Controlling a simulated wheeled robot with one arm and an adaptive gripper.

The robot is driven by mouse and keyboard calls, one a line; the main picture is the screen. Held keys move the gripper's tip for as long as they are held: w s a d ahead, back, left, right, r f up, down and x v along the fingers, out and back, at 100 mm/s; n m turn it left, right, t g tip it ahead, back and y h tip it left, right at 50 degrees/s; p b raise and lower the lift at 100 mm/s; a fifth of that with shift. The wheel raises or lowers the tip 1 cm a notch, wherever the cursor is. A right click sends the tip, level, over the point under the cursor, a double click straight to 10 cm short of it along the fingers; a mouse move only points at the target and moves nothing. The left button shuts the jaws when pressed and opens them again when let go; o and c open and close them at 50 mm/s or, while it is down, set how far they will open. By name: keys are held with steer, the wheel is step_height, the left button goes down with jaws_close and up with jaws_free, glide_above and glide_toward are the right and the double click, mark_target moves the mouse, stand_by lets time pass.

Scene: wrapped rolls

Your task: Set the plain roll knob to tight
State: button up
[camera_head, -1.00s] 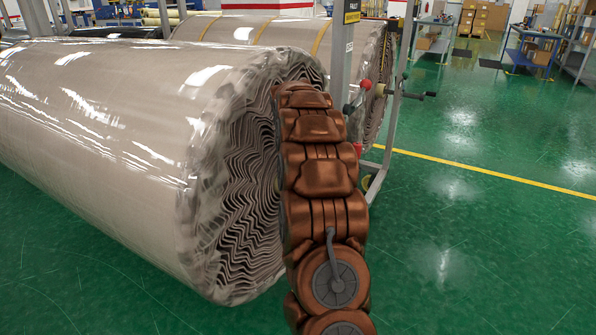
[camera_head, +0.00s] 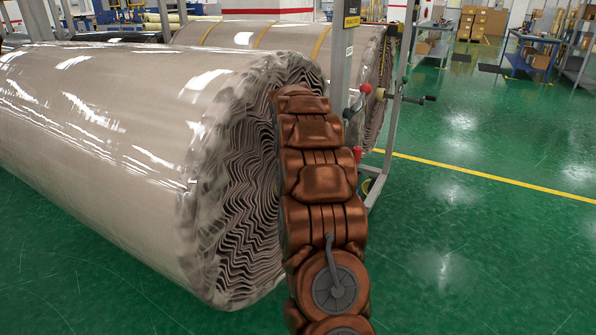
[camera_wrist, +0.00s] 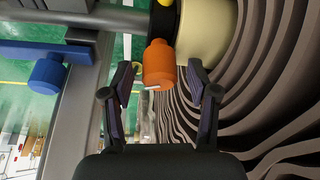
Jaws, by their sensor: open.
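The plain roll (camera_head: 110,130) lies at the left in the head view, its wavy layered end facing my arm. In the wrist view, the layered roll end (camera_wrist: 265,85) fills the right side. An orange knob (camera_wrist: 158,62) with a small white mark at its lower edge is in the upper middle. My gripper (camera_wrist: 161,68) is open, with one finger on each side of the orange knob. I cannot tell whether either finger touches it. In the head view, my arm hides the gripper and this knob.
A cream core (camera_wrist: 207,32) is right of the orange knob, and a blue knob (camera_wrist: 47,75) on a blue bar is at left. A strapped roll (camera_head: 225,35) lies behind.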

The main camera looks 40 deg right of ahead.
steer(key=v, duration=1.2)
stand_by(0.5)
steer(key=s+a+f+n+g+y, duration=0.15)
steer(key=s+a, duration=0.25)
steer(key=a, duration=0.5)
steer(key=s+a+f+n, duration=0.1)
steer(key=s+a+n, duration=0.25)
steer(key=a, duration=0.45)
steer(key=s+a+f+n+g+y, duration=0.15)
steer(key=s+a, duration=0.25)
steer(key=a, duration=0.5)
steer(key=s+a+f+n+g, duration=0.1)
steer(key=s+a+f+n, duration=0.15)
steer(key=s+a, duration=0.45)
steer(key=s+a+f+n+g+y, duration=0.1)
steer(key=s+a+f, duration=0.15)
steer(key=s, duration=0.85)
steer(key=s+a+f+n+g, duration=0.1)
steer(key=s+a+f+n, duration=0.15)
steer(key=s+a, duration=0.4)
step_height(320, 180, up, 16)
steer(key=d+t+p, duration=0.1)
steer(key=p, duration=1.4)
steer(key=shift+s+d+m+t+p, duration=0.25)
steer(key=shift+d+m+t+p, duration=0.1)
steer(key=shift+d+t, duration=0.05)
